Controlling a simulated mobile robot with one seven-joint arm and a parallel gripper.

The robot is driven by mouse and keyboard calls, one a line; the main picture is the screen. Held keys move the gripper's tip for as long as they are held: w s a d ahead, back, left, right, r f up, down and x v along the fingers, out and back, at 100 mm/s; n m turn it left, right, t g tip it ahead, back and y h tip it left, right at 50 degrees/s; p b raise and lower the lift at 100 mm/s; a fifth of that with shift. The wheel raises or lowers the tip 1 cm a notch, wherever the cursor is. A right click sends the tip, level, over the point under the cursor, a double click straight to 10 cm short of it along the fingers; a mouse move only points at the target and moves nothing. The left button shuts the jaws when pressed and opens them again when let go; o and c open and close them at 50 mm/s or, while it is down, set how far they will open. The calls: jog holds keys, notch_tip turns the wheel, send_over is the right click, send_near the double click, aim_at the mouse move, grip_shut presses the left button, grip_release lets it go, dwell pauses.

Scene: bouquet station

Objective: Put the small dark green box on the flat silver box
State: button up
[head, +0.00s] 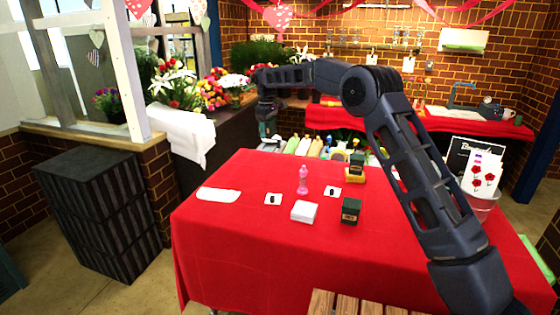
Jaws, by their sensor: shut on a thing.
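My gripper (268,131) hangs at the end of my raised arm, beyond the table's far left edge. It is shut on a small dark greenish thing (264,130), most likely the small dark green box; its shape is hard to make out. The flat silver box (304,211) looks pale grey-white and lies on the red table, with nothing on its top. It is well in front of my gripper and lower. A dark green box (351,211) with pale lettering stands just right of the silver box. Another dark box (357,162) stands at a yellow tray (355,178).
The red-covered table (240,250) also holds a pink bottle (303,180), a white cloth or paper (218,195) and two small white cards (273,199) with dark marks. Flowers (200,90) crowd the left counter. A bucket (483,202) stands at the right. The table's front left is clear.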

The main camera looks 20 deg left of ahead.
jog(key=s+d+r, duration=0.4)
jog(key=s+d, duration=0.6)
jog(key=n, duration=0.1)
send_over(305, 208)
notch_tip(305, 208, down, 20)
jog(key=shift+s+f, duration=0.1)
jog(key=shift+f, duration=0.1)
jog(key=shift+f, duration=0.1)
jog(key=o, duration=1)
notch_tip(305, 208, up, 12)
jog(key=shift+r, duration=0.1)
